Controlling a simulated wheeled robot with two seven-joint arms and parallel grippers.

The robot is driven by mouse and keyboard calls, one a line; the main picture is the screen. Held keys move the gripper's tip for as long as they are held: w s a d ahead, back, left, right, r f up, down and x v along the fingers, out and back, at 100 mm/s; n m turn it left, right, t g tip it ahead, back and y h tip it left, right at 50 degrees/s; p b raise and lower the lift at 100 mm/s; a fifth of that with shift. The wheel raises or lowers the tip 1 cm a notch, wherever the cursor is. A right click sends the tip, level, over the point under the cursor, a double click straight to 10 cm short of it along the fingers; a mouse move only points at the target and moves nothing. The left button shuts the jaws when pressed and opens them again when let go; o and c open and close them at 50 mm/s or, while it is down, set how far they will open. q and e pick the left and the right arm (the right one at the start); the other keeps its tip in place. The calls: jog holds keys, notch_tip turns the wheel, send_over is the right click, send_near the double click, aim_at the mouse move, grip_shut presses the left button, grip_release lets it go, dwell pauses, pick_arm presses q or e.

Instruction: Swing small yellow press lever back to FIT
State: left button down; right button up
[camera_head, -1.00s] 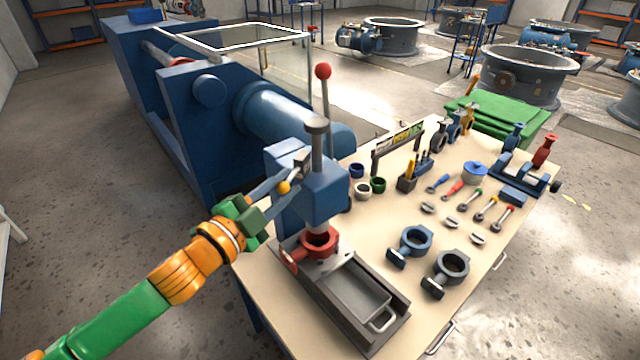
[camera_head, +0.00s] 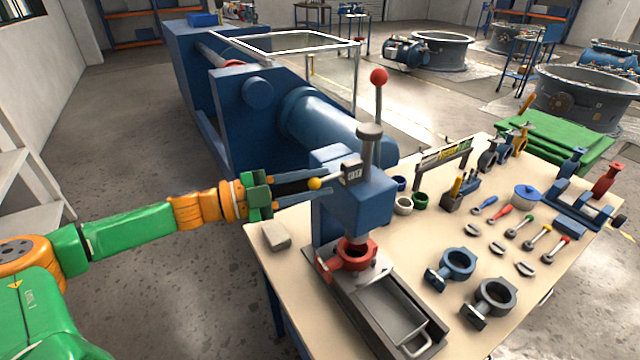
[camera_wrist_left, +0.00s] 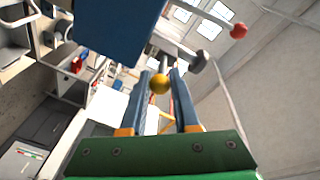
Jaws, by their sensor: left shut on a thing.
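The small yellow lever's ball knob (camera_head: 315,184) is at the left side of the blue press head (camera_head: 362,205). A dark plate with white lettering (camera_head: 352,173) sits by the lever on top of the head; I cannot read it surely. My left gripper (camera_head: 314,185) reaches in level from the left, its long fingers shut on the yellow knob. In the left wrist view the yellow knob (camera_wrist_left: 160,84) sits between the two blue-grey fingertips. The lever's arm is mostly hidden. My right gripper is not in view.
The press's tall lever with a red ball (camera_head: 379,77) rises above the head. A red ring part (camera_head: 354,254) sits under the press, behind a grey tray (camera_head: 393,310). A grey block (camera_head: 275,236) lies below my left gripper. Blue machinery (camera_head: 235,110) stands behind.

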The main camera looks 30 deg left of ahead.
pick_arm(q)
jog(key=shift+r, duration=0.1)
jog(key=c, duration=0.9)
grip_release()
jog(key=shift+c, duration=0.2)
jog(key=shift+w, duration=0.15)
jog(key=shift+s+a+f, duration=0.3)
jog(key=shift+s+f, duration=0.05)
jog(key=shift+s, duration=0.25)
jog(key=v, duration=0.6)
jog(key=shift+w+a+r, duration=0.15)
jog(key=shift+r, duration=0.1)
